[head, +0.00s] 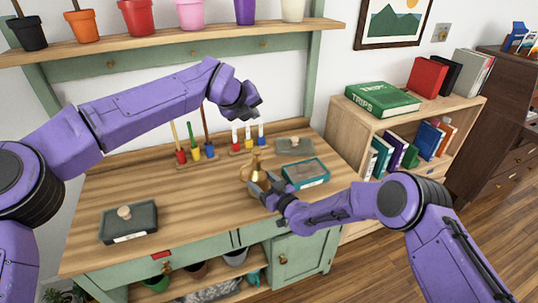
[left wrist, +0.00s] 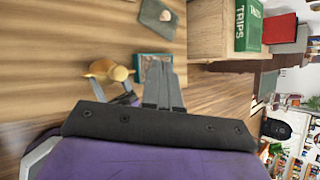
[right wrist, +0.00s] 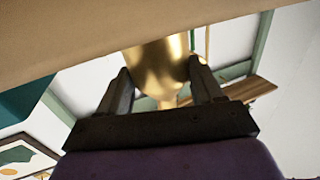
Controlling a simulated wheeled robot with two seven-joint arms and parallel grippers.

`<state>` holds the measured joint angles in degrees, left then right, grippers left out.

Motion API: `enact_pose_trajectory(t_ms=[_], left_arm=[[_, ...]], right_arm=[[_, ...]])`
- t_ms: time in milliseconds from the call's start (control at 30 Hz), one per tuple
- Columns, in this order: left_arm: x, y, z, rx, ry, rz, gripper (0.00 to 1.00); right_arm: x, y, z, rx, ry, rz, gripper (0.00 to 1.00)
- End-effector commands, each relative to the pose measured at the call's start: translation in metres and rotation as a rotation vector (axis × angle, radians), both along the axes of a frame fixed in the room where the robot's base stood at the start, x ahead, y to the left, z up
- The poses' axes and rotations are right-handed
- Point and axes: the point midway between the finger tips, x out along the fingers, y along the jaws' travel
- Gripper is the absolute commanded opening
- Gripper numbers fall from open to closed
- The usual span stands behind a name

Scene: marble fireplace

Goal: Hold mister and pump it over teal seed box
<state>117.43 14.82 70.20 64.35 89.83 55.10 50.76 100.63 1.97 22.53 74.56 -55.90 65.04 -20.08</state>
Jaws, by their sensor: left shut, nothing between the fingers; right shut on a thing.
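The brass mister (head: 255,166) is at the right part of the wooden bench, left of the teal seed box (head: 318,182). My right gripper (head: 264,184) is shut on the mister; the right wrist view shows its golden body (right wrist: 158,68) between the fingers. I cannot tell whether the mister's base touches the bench. The box also shows in the left wrist view (left wrist: 152,62), beside the mister (left wrist: 108,70); its contents are too small to make out. My left gripper (head: 254,112) is shut and empty, in the air above and behind the mister.
A dark grey box (head: 115,232) with a wooden knob sits at the bench's front left. A grey-green box (head: 294,146) lies behind the teal one. Racks of coloured tools (head: 195,158) stand along the back. A bookcase (head: 350,125) stands right. The bench middle is clear.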

Motion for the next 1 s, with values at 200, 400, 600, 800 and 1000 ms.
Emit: enact_pose_trajectory(t_ms=[200, 400, 600, 800, 1000], left_arm=[[0.000, 0.000, -0.003, 0.001, 0.001, 0.000, 0.00], [0.000, 0.000, -0.022, 0.003, 0.003, -0.001, 0.00], [0.000, 0.000, -0.052, 0.002, 0.004, 0.000, 0.00], [0.000, 0.000, -0.078, 0.001, 0.004, 0.000, 0.00], [0.000, 0.000, -0.089, 0.001, 0.001, 0.000, 0.00]], right_arm=[[0.000, 0.000, 0.000, 0.001, -0.001, 0.000, 0.23], [0.000, 0.000, 0.000, 0.001, -0.001, 0.000, 0.23], [0.000, 0.000, 0.001, 0.001, -0.001, 0.000, 0.23], [0.000, 0.000, 0.001, 0.001, -0.001, 0.000, 0.23], [0.000, 0.000, 0.001, 0.001, -0.001, 0.000, 0.23]])
